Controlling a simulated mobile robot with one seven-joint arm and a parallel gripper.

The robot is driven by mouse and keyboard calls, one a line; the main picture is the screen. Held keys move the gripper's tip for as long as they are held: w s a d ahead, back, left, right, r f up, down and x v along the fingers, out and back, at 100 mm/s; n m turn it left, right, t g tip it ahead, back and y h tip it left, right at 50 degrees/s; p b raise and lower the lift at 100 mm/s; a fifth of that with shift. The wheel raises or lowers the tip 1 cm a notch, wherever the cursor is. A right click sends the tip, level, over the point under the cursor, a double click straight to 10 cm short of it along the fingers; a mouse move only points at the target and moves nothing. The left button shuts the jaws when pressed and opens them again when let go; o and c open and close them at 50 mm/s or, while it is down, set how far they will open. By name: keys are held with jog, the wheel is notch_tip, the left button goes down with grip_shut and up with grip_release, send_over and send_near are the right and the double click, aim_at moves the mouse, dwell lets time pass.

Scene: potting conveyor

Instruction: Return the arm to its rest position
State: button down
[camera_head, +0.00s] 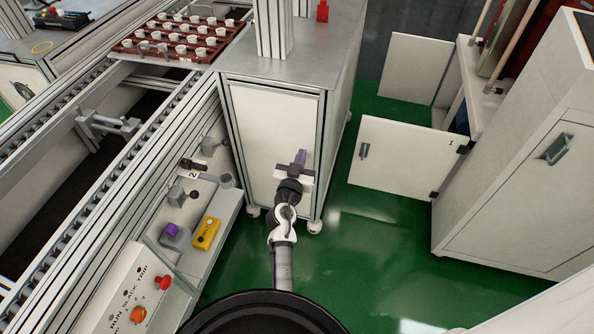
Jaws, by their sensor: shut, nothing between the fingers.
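My gripper (299,160) is at the far end of my arm, in the middle of the view. My arm reaches up the picture from the dark round part of my body at the bottom edge. The gripper appears in front of the pale cabinet door (263,130); the gap between them cannot be judged from this view.
A roller conveyor (122,155) runs along the left, with a brown tray of white cups (127,43). A shelf (205,262) holds a yellow box (207,233). A red button (162,282) sits on the control panel. An open cabinet door (400,158) stands right; green floor (375,240) is clear.

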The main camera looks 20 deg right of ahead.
jog(key=shift+b+v, duration=0.4)
jog(key=shift+v, duration=1.5)
